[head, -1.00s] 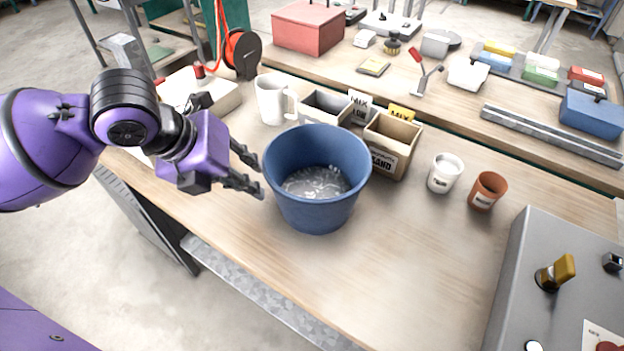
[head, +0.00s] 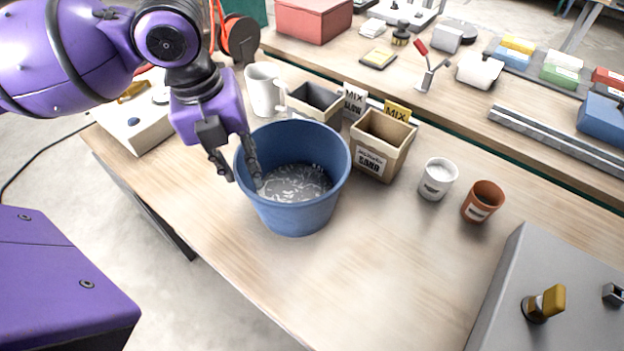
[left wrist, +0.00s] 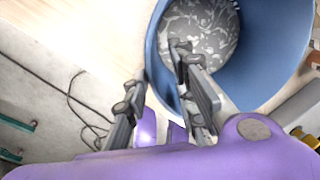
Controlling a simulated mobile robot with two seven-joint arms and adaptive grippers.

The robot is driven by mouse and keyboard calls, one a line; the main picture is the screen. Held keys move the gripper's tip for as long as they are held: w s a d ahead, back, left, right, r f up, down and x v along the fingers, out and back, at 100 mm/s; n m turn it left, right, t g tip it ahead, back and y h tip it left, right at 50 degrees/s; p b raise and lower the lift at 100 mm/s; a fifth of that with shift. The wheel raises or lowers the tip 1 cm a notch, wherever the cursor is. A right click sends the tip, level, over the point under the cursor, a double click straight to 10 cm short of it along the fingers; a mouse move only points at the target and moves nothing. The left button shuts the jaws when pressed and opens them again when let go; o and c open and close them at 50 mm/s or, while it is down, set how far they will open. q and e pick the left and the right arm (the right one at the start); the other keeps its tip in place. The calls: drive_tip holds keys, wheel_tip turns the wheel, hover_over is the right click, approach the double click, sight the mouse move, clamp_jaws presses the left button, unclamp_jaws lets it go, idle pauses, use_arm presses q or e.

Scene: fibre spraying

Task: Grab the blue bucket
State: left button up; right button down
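The blue bucket (head: 300,217) stands upright on the wooden table, with a grey-white residue on its inside bottom. My left gripper (head: 242,181) comes down from above at the bucket's left rim. It is open, with one finger inside the bucket and the other outside the wall. The left wrist view shows the bucket (left wrist: 262,62) at the upper right, its rim passing between the two spread fingers (left wrist: 158,78). A gap shows beside the rim, and I cannot tell whether either finger touches the wall. My right gripper is not in view.
Close behind the bucket stand a white jug (head: 263,90), a grey bin (head: 316,100) and a sand box (head: 381,146). A white cup (head: 437,180) and a terracotta pot (head: 482,202) stand to the right. The table in front of the bucket is clear.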

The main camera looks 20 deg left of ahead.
use_arm(q)
drive_tip(key=shift+s+a+f, duration=0.1)
drive_tip(key=shift+s+f, duration=0.05)
drive_tip(key=shift+f, duration=0.2)
drive_tip(key=f, duration=0.7)
drive_tip(key=shift+w+d+b, duration=0.35)
drive_tip(key=shift+b, duration=0.05)
drive_tip(key=shift+r, duration=0.1)
clamp_jaws()
drive_tip(key=shift+w, duration=0.1)
